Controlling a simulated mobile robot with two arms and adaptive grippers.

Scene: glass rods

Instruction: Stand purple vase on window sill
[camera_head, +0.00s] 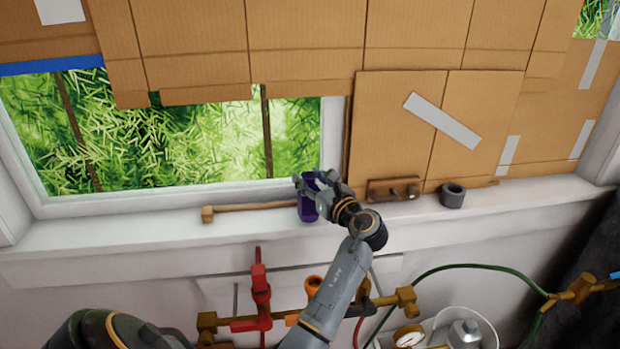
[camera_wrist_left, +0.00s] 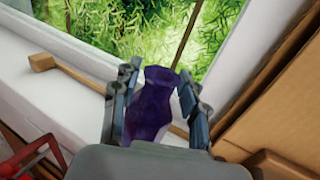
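The purple vase (camera_head: 308,209) is upright at the window sill (camera_head: 130,229), near the right end of the window opening. I cannot tell whether its base rests on the sill or hangs just above it. My left gripper (camera_head: 312,184) is around its upper part. In the left wrist view the dark purple vase (camera_wrist_left: 151,108) is between the two fingers of the left gripper (camera_wrist_left: 158,95). The fingers are close to its sides, with a narrow gap beside its lower right side. Whether they press on it is unclear. My right gripper is not in view.
A wooden mallet (camera_head: 250,207) lies on the sill left of the vase. A wooden block tool (camera_head: 394,189) and a grey ring-shaped object (camera_head: 453,196) are to the right. Red and brass pipes (camera_head: 261,290) stand below the sill. The sill's far left is clear.

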